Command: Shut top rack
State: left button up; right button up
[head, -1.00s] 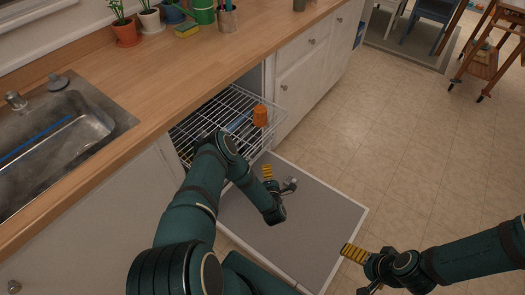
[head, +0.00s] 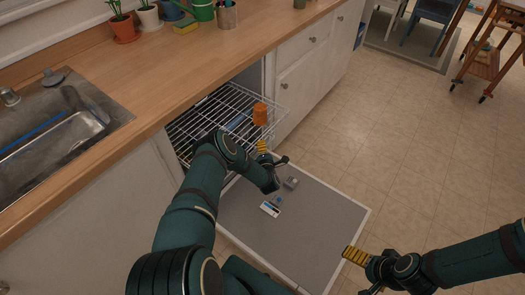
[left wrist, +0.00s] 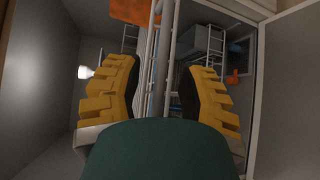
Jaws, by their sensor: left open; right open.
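The top rack (head: 236,103) is a white wire rack sticking out of a dishwasher under the wooden counter. An orange item (head: 260,114) stands at its right front side. My left gripper (head: 264,148) is at the rack's front edge, just below the orange item. In the left wrist view the yellow fingers (left wrist: 160,85) are open, with white rack wires (left wrist: 158,70) showing between and beyond them; contact cannot be told. My right gripper (head: 352,262) hangs open and empty over the floor, right of the dishwasher door.
The dishwasher door (head: 300,230) lies folded down, with a detergent compartment (head: 270,208) on its inner face. White drawers (head: 303,75) flank the opening on the right. The tiled floor (head: 420,150) to the right is clear.

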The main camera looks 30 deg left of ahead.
pick_arm(q)
jog(key=shift+o, duration=0.3)
jog(key=shift+w+a, duration=0.1)
jog(key=shift+w, duration=0.05)
grip_shut()
jog(key=shift+a, duration=0.15)
